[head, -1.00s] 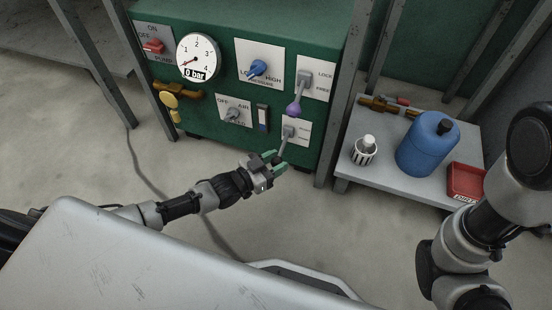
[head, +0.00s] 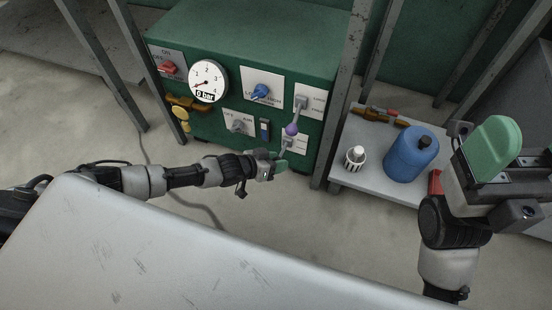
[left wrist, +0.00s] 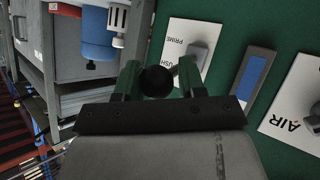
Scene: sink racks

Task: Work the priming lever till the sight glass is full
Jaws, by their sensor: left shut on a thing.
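The priming lever's grey mount and PUSH/PRIME plate (head: 298,143) are low on the right of the green panel. My left gripper (head: 279,160) is at the lever's lower end. In the left wrist view, my left gripper (left wrist: 158,82) is shut on the lever's round black knob (left wrist: 158,81), between its green fingers. The sight glass (head: 265,130) is a narrow upright window left of the lever; in the left wrist view its strip (left wrist: 253,76) looks blue, its exact level unclear. My right gripper (head: 495,160) is raised at the right; its opening is unclear.
A purple-knobbed lever (head: 291,129) hangs close above the priming lever. The gauge (head: 208,82) reads 0 bar; a red pump switch (head: 168,67) and blue selector (head: 260,91) are nearby.

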